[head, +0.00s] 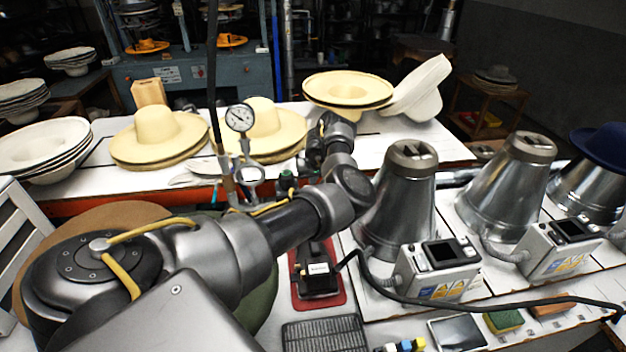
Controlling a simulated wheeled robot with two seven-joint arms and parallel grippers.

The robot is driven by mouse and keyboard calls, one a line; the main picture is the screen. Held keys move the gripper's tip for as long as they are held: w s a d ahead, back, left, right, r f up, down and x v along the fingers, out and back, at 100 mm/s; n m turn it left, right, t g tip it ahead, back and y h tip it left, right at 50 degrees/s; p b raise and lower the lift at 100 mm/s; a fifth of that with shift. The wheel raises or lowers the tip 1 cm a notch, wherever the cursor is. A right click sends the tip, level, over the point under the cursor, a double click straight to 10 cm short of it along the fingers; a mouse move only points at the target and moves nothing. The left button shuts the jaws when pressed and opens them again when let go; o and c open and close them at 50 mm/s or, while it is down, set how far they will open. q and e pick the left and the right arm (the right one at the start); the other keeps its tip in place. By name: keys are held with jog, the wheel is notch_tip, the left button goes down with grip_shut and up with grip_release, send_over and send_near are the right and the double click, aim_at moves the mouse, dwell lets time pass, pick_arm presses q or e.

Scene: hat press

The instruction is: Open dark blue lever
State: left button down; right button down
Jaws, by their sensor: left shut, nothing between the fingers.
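I cannot pick out a dark blue lever with certainty; my left arm hides part of the area around the pipe fittings. A round pressure gauge (240,118) stands above metal valve fittings (248,174) in the middle of the head view. A small green-topped knob (287,181) shows just right of these fittings. My left arm crosses the picture from the lower left and bends upward right of the fittings. My left gripper (319,146) is at its far end, near the back table's straw hats, small and partly hidden. It is shut and empty. My right gripper is not in view.
Metal hat cones (400,195) with grey control boxes (437,270) stand on the right, one bearing a dark blue hat (603,147). Straw hats (160,135) line the white back table. A black cable (480,303) runs across the front right. A black device (317,278) sits on a red base.

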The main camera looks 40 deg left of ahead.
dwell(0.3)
pick_arm(q)
jog(key=shift+c, duration=2.4)
grip_release()
jog(key=shift+r, duration=0.1)
jog(key=v, duration=1)
jog(key=shift+d+r+p, duration=0.2)
jog(key=shift+p, duration=0.2)
